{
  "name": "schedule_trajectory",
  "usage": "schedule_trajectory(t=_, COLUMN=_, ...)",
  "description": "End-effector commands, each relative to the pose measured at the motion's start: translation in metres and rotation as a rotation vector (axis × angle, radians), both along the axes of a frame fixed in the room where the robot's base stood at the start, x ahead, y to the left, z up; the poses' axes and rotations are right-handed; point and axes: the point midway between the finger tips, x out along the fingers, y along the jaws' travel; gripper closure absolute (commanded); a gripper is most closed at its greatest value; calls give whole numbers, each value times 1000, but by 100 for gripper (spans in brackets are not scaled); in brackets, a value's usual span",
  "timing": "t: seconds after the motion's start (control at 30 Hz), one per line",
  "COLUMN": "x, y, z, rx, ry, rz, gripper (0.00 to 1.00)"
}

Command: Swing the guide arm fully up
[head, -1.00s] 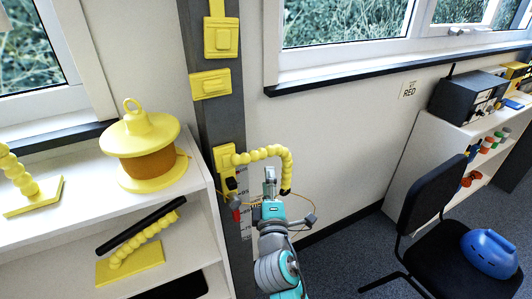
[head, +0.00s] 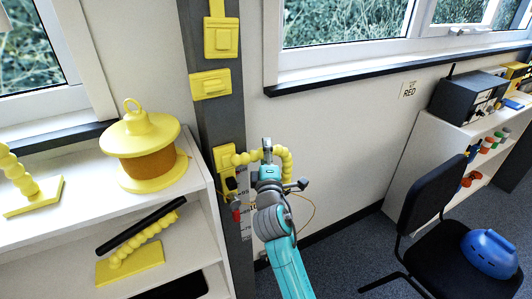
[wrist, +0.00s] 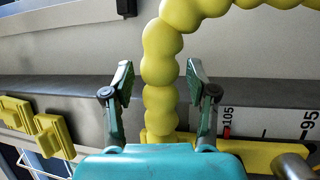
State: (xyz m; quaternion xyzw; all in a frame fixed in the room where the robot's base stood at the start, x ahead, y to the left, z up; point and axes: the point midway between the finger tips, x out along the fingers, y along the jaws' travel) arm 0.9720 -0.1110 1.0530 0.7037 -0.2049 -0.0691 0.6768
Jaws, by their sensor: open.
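The guide arm is a yellow beaded arm (head: 287,166) on a yellow bracket (head: 226,158) low on the grey post. It runs out to the right and then bends downward. My gripper (head: 267,148) overlaps it in the head view, hiding part of its middle. In the wrist view, my gripper (wrist: 159,74) is open, with one finger on each side of the beaded arm (wrist: 160,100) near its base. Small gaps show between the fingers and the beads.
The grey post (head: 207,125) carries two more yellow brackets above. A white shelf (head: 196,205) at left holds a yellow-and-orange spool (head: 148,165) and other beaded pieces. A black chair (head: 430,225) stands at right. A thin looped cord (head: 311,208) hangs beside my arm.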

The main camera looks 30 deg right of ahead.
Motion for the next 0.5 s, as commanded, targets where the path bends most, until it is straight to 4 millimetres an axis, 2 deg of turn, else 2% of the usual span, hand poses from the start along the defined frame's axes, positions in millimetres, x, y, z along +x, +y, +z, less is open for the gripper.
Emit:
schedule_trajectory(t=0.17, x=0, y=0, z=0, rx=0, ry=0, rz=0, gripper=45)
schedule_trajectory(t=0.37, x=0, y=0, z=0, rx=0, ry=0, rz=0, gripper=95)
schedule_trajectory(t=0.4, x=0, y=0, z=0, rx=0, ry=0, rz=0, gripper=100)
schedule_trajectory(t=0.5, x=0, y=0, z=0, rx=0, ry=0, rz=0, gripper=100)
